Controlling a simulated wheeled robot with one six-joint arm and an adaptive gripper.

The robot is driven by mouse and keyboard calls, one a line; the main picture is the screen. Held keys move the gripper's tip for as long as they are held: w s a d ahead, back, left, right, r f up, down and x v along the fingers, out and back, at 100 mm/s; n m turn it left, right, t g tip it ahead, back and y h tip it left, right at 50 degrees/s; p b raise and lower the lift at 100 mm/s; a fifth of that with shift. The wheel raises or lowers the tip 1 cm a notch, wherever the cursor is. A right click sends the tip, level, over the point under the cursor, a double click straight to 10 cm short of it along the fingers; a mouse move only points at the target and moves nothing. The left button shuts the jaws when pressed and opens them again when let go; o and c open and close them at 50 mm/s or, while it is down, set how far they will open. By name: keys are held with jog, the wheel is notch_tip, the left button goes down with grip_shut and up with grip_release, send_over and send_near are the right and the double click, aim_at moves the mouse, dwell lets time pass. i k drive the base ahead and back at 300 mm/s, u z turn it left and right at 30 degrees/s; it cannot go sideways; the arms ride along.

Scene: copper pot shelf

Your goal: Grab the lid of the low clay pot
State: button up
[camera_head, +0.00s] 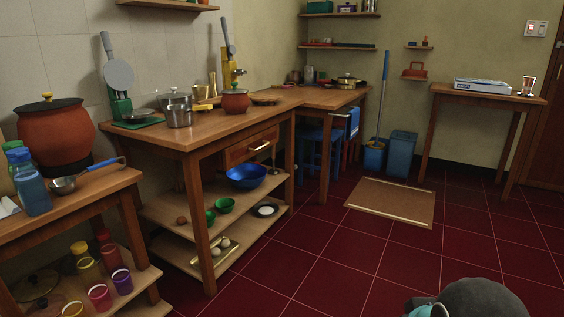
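A large, wide clay pot (52,137) stands at the far left on the lower wooden counter. A dark lid (40,105) with an orange knob covers it. A smaller clay pot (235,104) stands further back on the long wooden counter, with a reddish lid (235,92) and a small knob on top. I cannot tell for sure which of the two is the low clay pot. Both lids look seated on their pots. My gripper is not in view; only a dark rounded part of my own body with a teal piece shows at the bottom right.
A blue bottle (32,184) and a ladle (65,184) are in front of the large pot. Steel pots (178,116) and a green stand (121,106) occupy the long counter (180,138). A brown mat (392,201) lies on the mostly clear red tiled floor (340,250).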

aim_at(235, 90)
jog(key=u, duration=0.65)
jog(key=i, duration=1.5)
jog(key=u, duration=0.75)
